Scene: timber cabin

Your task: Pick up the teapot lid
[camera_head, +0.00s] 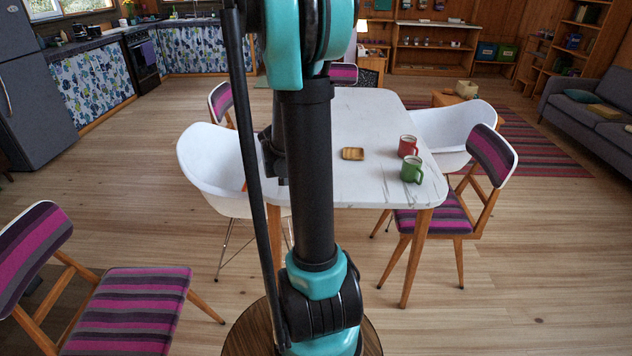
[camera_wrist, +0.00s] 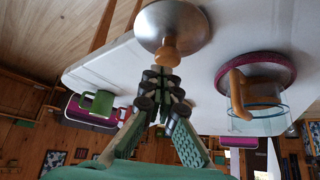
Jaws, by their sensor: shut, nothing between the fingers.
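A silver domed lid with a round wooden knob (camera_wrist: 170,48), which fits the teapot lid, sits on the white tabletop in the wrist view, which is roughly upside down. My gripper (camera_wrist: 163,78) is shut and empty, its fingertips pointing at the knob. The tips look close to the knob, but I cannot tell whether they touch it. A clear glass vessel (camera_wrist: 262,121) with a wooden handle stands on a magenta round mat (camera_wrist: 283,68) beside the lid. In the head view my arm hides the lid, the vessel and my gripper.
The white table (camera_head: 372,111) also carries a small wooden tray (camera_head: 352,154), a red mug (camera_head: 407,146) and a green mug (camera_head: 411,170). The green mug shows in the wrist view too (camera_wrist: 98,103). White armchairs and striped chairs surround the table. Floor is open at front right.

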